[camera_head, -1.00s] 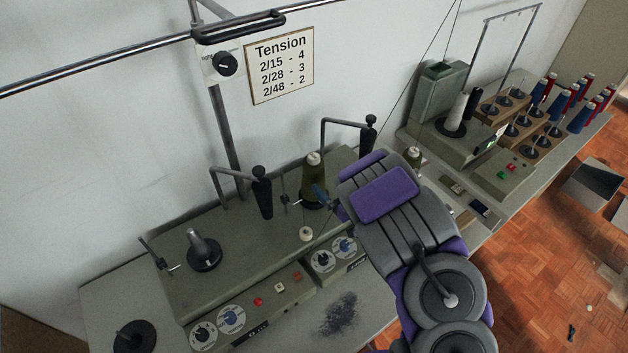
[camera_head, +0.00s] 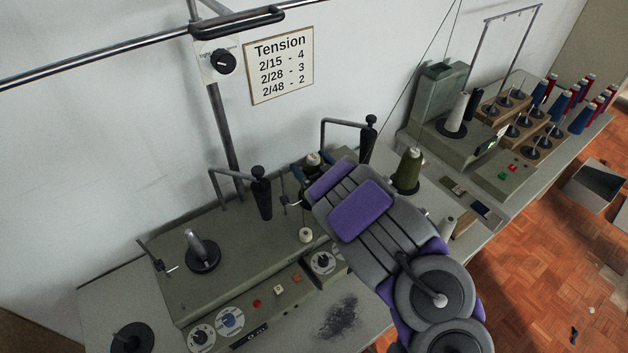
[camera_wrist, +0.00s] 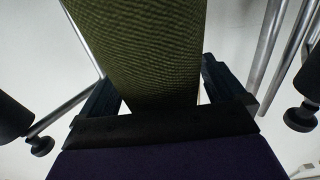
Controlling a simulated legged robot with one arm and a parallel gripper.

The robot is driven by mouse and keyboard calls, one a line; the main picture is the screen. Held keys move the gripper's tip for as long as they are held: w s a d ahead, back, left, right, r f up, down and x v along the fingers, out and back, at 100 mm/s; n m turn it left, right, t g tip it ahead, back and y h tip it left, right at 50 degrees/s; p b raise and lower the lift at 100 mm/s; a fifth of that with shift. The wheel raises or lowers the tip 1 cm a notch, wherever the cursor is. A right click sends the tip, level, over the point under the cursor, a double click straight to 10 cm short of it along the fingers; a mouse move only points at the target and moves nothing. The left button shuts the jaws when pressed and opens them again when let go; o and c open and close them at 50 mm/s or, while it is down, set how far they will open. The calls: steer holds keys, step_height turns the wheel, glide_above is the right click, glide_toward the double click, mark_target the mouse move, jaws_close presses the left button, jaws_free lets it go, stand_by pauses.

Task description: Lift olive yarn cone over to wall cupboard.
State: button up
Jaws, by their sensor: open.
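An olive yarn cone (camera_wrist: 140,45) fills the upper middle of the wrist view, between the two dark fingers of my gripper (camera_wrist: 160,95). The fingers are open on either side of it; contact cannot be told. In the head view, only the pale top of this cone (camera_head: 313,159) shows clearly, behind my gripper (camera_head: 300,178). Its lower part is mostly hidden by my arm. No wall cupboard shows in either view.
Thread guide posts stand left (camera_head: 262,190) and right (camera_head: 368,138) of the gripper. An empty spindle (camera_head: 200,250) is at left on the winder. A tension sign (camera_head: 279,66) and a rail (camera_head: 90,71) are on the wall. Blue and red cones (camera_head: 560,104) crowd the far right.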

steer(key=shift+w+a, duration=0.2)
steer(key=shift+a, duration=0.15)
steer(key=shift+d, duration=0.15)
steer(key=c, duration=1.5)
steer(key=shift+o, duration=0.2)
